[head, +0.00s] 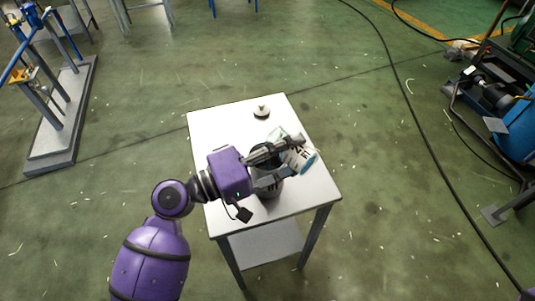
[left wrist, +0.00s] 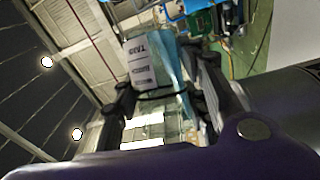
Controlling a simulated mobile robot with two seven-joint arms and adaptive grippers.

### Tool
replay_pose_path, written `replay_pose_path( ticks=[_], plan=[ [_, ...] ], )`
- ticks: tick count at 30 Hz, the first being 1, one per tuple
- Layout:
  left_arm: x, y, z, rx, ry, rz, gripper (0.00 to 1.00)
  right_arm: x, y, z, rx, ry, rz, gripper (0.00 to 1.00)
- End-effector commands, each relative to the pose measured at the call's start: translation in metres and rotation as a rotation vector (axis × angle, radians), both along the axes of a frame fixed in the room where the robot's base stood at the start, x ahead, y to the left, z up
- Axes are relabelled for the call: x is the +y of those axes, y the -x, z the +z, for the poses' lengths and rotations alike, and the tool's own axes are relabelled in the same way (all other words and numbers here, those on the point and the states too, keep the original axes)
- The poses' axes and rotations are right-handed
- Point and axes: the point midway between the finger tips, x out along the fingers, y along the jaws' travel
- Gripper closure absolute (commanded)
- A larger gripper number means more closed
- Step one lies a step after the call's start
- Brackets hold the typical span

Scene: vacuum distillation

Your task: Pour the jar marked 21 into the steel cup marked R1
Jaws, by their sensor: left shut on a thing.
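The jar (head: 299,155) is clear with a white label bearing dark print, only partly legible; one end is blue. My left gripper (head: 284,158) is shut on it above the table and holds it strongly tilted. The label side of the jar (left wrist: 148,62) also shows between the fingers of my left gripper (left wrist: 165,95) in the left wrist view. A dark grey metal cup (head: 268,188) stands on the table below the gripper, partly hidden by it; its marking cannot be read. I cannot tell whether anything flows from the jar. My right gripper is not in view.
The small white table (head: 230,125) has a lower shelf (head: 265,243). A small knobbed lid (head: 261,111) lies near its far edge. The floor around is mostly clear, with a black cable (head: 411,100) to the right and a steel frame (head: 62,115) at left.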

Motion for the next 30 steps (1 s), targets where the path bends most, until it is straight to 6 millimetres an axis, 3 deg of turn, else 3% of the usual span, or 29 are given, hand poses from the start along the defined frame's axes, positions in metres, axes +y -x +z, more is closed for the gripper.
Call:
replay_pose_path(
  ticks=[30],
  plan=[
    [0.0015, -0.0014, 0.0046, 0.060, 0.067, 0.001, 0.91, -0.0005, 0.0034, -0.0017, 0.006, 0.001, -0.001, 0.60]
  ],
)
